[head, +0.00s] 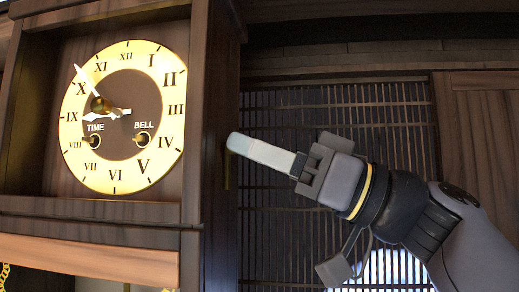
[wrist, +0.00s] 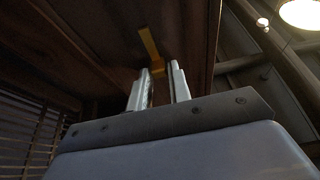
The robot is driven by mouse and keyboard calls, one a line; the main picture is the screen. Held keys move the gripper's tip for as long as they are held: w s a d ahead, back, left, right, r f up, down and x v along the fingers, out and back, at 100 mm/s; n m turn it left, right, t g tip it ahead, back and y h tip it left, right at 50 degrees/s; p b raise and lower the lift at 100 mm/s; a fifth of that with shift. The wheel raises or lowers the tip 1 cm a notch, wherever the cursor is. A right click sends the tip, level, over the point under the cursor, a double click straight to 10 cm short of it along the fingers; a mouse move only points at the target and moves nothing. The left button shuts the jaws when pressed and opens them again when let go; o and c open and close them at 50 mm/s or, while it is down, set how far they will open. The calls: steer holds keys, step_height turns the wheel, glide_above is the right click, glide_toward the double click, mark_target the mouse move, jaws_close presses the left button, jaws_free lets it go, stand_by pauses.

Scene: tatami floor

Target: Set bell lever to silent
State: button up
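A wall clock has a dark wooden case (head: 208,110) and a gold dial (head: 169,165) with a BELL winding hole and a TIME winding hole. A thin brass lever (head: 227,168) shows on the case's right side. In the wrist view, the brass lever (wrist: 149,45) slants down toward my fingertips, its lower part partly hidden by them. My gripper (head: 231,143) points left at the case side, its tips close to the lever. In the wrist view, my gripper (wrist: 160,70) has a narrow gap between its fingers. I cannot tell whether they touch the lever.
A dark slatted lattice (head: 330,200) stands behind my arm, right of the clock. A wooden panel (head: 485,120) is at the far right. A ledge (head: 95,258) runs below the dial. A round lamp (wrist: 300,12) glows at the wrist view's upper right.

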jaws_close()
steer(key=shift+f+n+b, duration=0.15)
steer(key=shift+n+b, duration=0.25)
steer(key=shift+b, duration=0.15)
steer(key=n+g+b, duration=0.1)
steer(key=n+b, duration=0.1)
steer(key=s+n+g+b, duration=0.1)
steer(key=n+b, duration=0.1)
steer(key=n+g+b, duration=0.1)
steer(key=n+b, duration=0.1)
steer(key=n, duration=0.1)
steer(key=shift+s+a+f+g+h, duration=0.1)
steer(key=shift+s+f+g+h, duration=0.2)
steer(key=shift+g+h, duration=0.1)
steer(key=shift+s+n+g+h+b, duration=0.2)
steer(key=shift+n+g+b, duration=0.15)
steer(key=shift+n, duration=0.55)
steer(key=shift+s+n+g+h+b, duration=0.25)
steer(key=shift+n+g, duration=0.2)
steer(key=shift+n, duration=0.45)
steer(key=shift+o, duration=2.3)
jaws_free()
steer(key=shift+f, duration=0.1)
